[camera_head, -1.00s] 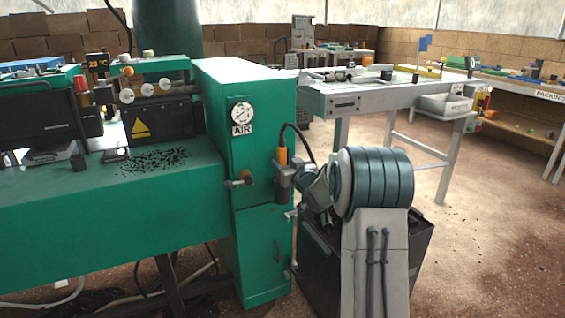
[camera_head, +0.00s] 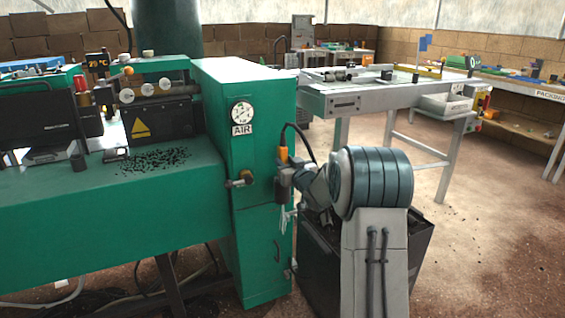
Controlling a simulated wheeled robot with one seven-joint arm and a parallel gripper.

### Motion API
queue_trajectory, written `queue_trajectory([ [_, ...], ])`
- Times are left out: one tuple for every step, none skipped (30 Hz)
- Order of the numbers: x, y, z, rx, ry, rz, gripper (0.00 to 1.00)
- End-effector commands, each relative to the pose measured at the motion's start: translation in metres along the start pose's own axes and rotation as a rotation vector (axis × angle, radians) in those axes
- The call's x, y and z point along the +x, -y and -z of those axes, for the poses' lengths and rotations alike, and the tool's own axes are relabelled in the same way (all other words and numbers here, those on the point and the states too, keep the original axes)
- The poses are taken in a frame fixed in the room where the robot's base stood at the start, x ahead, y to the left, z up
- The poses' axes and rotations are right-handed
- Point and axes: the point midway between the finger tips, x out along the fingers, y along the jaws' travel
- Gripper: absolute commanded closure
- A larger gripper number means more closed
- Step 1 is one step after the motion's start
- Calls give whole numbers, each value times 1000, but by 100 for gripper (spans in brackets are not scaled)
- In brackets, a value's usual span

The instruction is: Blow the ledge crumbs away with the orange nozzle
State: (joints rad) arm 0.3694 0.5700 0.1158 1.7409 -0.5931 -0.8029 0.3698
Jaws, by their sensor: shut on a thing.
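The orange nozzle (camera_head: 283,154) stands upright at the right side of the green cabinet, with a black hose curving from its top. My gripper (camera_head: 284,178) is shut on the nozzle at the cabinet's right edge; its fingers are small and partly hidden by my wrist. A thin pale shape (camera_head: 283,218) shows just below the gripper; I cannot tell what it is. Dark crumbs (camera_head: 155,160) lie scattered on the green ledge (camera_head: 120,205), well to the left of my gripper, in front of the black block with a yellow triangle.
The green cabinet (camera_head: 262,230) with an AIR gauge (camera_head: 242,113) and a protruding brass-coloured valve (camera_head: 240,181) stands between my gripper and the crumbs. A small black block (camera_head: 78,162) is on the ledge left of the crumbs. A grey table (camera_head: 345,102) stands behind at the right.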

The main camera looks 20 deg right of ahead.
Motion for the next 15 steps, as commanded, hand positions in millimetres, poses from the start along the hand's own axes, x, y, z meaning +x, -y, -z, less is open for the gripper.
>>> queue_trajectory([
  [0,0,4,-1,-2,0,95],
  [0,0,5,-1,-2,0,95],
  [0,0,8,-1,-2,0,95],
  [0,0,10,0,-2,0,95],
  [0,0,13,0,-3,0,95],
  [0,0,16,0,-3,0,95],
  [0,0,19,0,-3,0,95],
  [0,0,21,0,-3,0,95],
  [0,0,25,0,-3,0,95],
  [0,0,27,0,-3,0,95],
  [0,0,30,0,-3,0,95],
  [0,0,33,0,-3,0,95],
  [0,0,35,0,-3,0,95],
  [0,0,38,0,-3,0,95],
  [0,0,41,0,-2,0,95],
])
